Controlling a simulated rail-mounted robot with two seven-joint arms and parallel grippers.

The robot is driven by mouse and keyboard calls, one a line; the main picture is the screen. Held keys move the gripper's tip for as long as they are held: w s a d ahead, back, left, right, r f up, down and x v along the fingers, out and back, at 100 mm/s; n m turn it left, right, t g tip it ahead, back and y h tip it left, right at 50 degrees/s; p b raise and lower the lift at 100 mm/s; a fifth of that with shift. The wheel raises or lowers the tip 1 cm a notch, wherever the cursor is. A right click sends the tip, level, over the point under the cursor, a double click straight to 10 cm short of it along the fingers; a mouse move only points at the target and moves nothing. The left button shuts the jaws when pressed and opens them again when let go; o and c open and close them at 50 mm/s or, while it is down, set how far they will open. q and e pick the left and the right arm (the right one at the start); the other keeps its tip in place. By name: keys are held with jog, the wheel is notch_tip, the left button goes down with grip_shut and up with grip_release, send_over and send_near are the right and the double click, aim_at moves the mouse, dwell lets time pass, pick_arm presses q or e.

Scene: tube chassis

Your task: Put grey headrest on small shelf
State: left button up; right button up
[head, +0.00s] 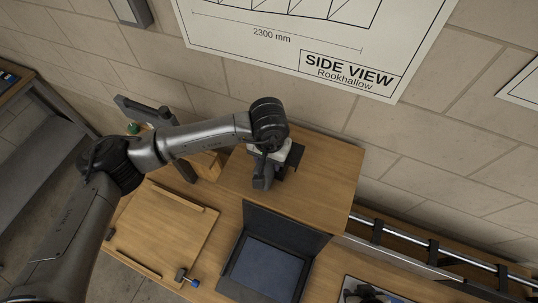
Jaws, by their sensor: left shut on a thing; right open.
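My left gripper (273,165) hangs from the arm coming in from the left. It is shut on a small dark grey piece, which appears to be the grey headrest (262,180). The wrist and gripper hide part of it. The gripper and headrest are over the wooden top of the small shelf (325,182), towards its left half. I cannot tell whether the headrest touches the wood. My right gripper is not in view.
An open dark case (268,266) stands in front of the shelf. A wooden board with raised strips (162,232) lies to the left, with a small blue-ended tool (186,278) near it. A rail (450,256) runs along the right. The shelf's right half is clear.

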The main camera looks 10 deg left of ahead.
pick_arm(q)
jog(key=shift+f, duration=0.25)
jog(key=shift+f, duration=0.15)
jog(key=o, duration=1)
jog(key=shift+o, duration=0.2)
